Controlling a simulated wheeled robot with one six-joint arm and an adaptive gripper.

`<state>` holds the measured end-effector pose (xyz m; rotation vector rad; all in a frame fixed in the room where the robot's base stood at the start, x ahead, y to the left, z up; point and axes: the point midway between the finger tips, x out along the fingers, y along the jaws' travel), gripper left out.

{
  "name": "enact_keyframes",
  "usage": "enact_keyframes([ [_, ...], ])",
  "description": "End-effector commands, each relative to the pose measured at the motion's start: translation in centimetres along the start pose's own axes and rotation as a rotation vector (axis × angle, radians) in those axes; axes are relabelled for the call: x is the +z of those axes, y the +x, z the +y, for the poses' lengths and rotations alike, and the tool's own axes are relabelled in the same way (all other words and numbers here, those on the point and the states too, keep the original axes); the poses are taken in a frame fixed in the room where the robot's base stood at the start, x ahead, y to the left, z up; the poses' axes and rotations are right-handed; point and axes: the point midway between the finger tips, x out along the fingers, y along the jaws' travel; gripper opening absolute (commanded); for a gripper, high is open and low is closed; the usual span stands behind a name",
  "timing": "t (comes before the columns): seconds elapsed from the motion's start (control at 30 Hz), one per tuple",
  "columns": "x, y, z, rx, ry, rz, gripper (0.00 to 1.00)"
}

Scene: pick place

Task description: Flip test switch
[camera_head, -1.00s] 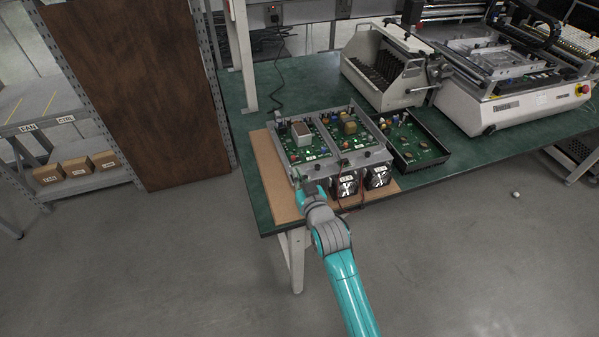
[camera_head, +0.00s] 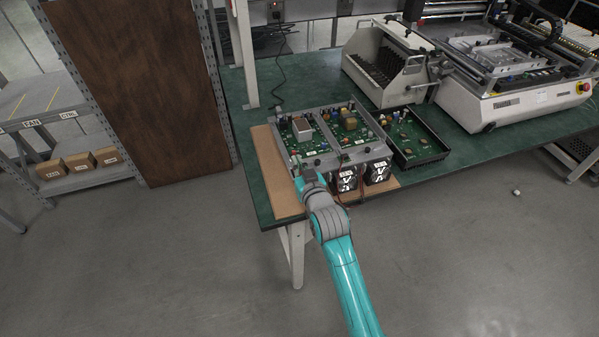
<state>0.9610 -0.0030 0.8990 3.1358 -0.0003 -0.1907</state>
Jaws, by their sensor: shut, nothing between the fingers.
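The test fixture (camera_head: 322,163) stands on a brown board near the left end of the green bench. It holds two green circuit boards, the left one (camera_head: 303,143) and the right one (camera_head: 349,125). My gripper (camera_head: 297,161) is at the fixture's front left corner, seen from behind and very small. It is shut and holds nothing. The test switch cannot be made out; my gripper and wrist cover that corner. I cannot tell whether the fingers touch the fixture.
A black tray with a green board (camera_head: 414,138) lies right of the fixture. A grey slotted rack (camera_head: 385,65) and a large white machine (camera_head: 500,80) stand farther back and right. The brown board (camera_head: 271,170) has bare space left of the fixture.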

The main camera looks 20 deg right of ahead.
Motion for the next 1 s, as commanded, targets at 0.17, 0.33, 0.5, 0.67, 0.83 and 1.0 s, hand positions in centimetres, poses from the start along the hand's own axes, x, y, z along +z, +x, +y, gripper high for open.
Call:
enact_keyframes([
  [0.17, -1.5, -0.8, 0.0, 0.000, 0.000, -0.002, 0.00],
  [0.33, -2.1, -3.3, 0.0, 0.000, 0.000, -0.001, 0.00],
  [0.5, -2.8, -6.1, 0.0, 0.000, 0.000, -0.001, 0.00],
  [0.67, -3.4, -8.1, 0.0, 0.000, 0.000, -0.001, 0.00],
  [0.83, -3.6, -9.1, 0.0, 0.000, 0.000, -0.001, 0.00],
  [1.0, -3.7, -9.2, 0.0, 0.000, 0.000, -0.001, 0.00],
])
